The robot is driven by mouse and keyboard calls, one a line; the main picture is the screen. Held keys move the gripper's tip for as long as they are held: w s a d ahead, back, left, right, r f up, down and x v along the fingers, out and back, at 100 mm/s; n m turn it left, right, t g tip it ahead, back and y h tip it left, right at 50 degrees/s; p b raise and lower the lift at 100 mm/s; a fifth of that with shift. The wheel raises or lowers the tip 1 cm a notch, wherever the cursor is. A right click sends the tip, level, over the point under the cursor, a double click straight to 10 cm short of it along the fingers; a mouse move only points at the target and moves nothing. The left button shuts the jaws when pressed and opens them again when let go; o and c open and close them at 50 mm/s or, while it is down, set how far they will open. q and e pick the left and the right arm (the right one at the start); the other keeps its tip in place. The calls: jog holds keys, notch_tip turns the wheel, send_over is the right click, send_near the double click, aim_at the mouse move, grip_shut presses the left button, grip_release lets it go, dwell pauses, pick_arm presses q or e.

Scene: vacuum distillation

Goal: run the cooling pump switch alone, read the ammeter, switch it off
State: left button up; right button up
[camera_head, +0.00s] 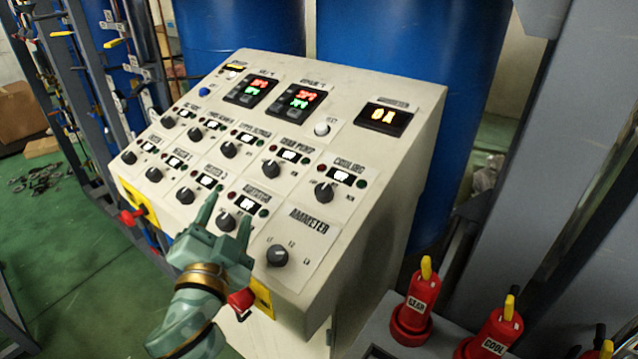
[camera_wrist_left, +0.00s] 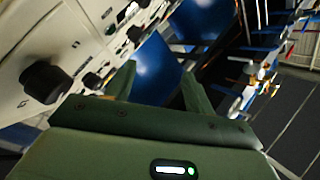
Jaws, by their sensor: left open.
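The cooling switch is a black knob (camera_head: 324,192) under the label COOLING at the right of the sloped panel, with small lamps and a display above it. The ammeter display (camera_head: 384,119) at the panel's upper right shows yellow digits that look like 01. The ammeter selector knob (camera_head: 277,256) sits at the lower right, below the label AMMETER. My left gripper (camera_head: 226,218) is open and empty in front of the agitator switch, left of the ammeter knob. In the left wrist view the gripper (camera_wrist_left: 157,80) is open, with a large black knob (camera_wrist_left: 45,82) to its left.
Several other black knobs fill the cream panel (camera_head: 350,80). Red handles (camera_head: 240,300) stick out at its lower front edge. Red plugs with yellow tops (camera_head: 415,300) stand at the lower right. Blue drums (camera_head: 400,50) stand behind. Green floor lies left.

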pick_arm(q)
jog(key=s+d+r+m+g+h, duration=0.3)
jog(key=d+r+m+g+h, duration=0.2)
jog(key=d+r+m+h, duration=1.5)
jog(key=s+d+f+m+g+h, duration=0.1)
jog(key=s+d+m+g+h, duration=0.25)
jog(key=m+g, duration=0.5)
jog(key=m+g+y, duration=0.2)
jog(key=y, duration=2)
send_near(323, 190)
jog(key=p+x, duration=0.1)
jog(key=x, duration=0.8)
jog(key=shift+p, duration=0.3)
